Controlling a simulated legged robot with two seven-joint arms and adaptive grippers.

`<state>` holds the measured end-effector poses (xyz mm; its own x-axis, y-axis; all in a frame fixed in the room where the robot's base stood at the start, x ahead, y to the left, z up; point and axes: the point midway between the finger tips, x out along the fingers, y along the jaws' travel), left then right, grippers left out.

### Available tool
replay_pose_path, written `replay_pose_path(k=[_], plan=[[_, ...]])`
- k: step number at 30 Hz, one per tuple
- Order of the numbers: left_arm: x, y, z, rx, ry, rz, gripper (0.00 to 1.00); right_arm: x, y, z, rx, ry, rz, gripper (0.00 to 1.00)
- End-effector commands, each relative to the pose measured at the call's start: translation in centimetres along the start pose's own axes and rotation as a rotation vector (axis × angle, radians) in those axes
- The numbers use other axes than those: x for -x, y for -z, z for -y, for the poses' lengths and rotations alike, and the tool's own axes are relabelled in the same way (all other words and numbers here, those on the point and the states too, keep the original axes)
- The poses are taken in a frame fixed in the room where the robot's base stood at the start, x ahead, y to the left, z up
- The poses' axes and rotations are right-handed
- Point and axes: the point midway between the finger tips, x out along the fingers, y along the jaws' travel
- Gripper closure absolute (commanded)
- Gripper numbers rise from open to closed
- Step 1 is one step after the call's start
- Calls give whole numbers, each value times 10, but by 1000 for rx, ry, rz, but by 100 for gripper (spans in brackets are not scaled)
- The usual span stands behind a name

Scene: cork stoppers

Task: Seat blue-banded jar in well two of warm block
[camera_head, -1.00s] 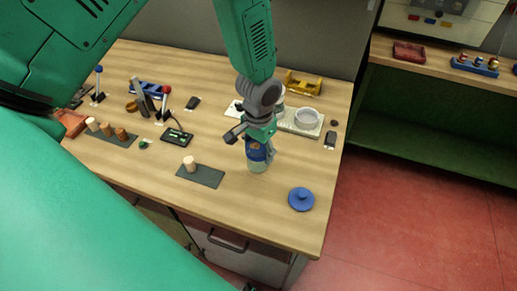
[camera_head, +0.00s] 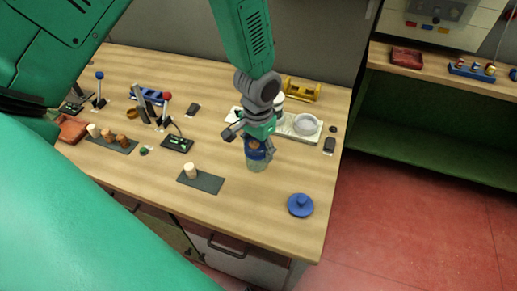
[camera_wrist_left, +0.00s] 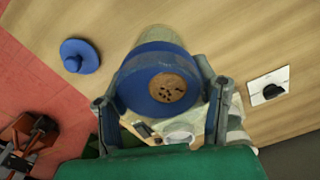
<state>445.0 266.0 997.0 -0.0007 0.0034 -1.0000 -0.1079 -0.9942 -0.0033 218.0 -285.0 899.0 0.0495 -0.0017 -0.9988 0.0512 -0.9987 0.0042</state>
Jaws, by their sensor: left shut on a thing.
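The blue-banded jar (camera_head: 257,163) is in the grasp of my left gripper (camera_head: 259,147) near the front middle of the table. In the left wrist view the jar (camera_wrist_left: 150,62) shows a wide blue band and a speckled brown top, between the two fingers of my left gripper (camera_wrist_left: 161,98). Whether its base touches the table is unclear. A pale block (camera_head: 285,131) with a round white ring (camera_head: 305,124) lies behind and right of the jar. My arm hides its left part, so its wells cannot be counted. My right gripper is not in view.
A blue knobbed lid (camera_head: 300,206) lies at the front right. A dark mat (camera_head: 207,184) with a pale cork (camera_head: 191,170) is left of the jar. A yellow holder (camera_head: 302,89) stands behind the block. Table between jar and lid is clear.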

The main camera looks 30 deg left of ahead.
Motion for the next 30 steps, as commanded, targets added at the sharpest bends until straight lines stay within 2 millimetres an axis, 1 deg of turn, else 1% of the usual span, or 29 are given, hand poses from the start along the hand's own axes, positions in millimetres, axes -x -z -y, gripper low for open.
replay_pose_path(k=[8, 19, 30], plan=[[1, 0, 1, 0, 0, -1, 88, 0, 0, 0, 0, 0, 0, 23], [12, 0, -1, 0, 1, -1, 88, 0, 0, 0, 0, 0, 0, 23], [12, 2, 0, 0, 0, -1, 88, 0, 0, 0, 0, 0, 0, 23]])
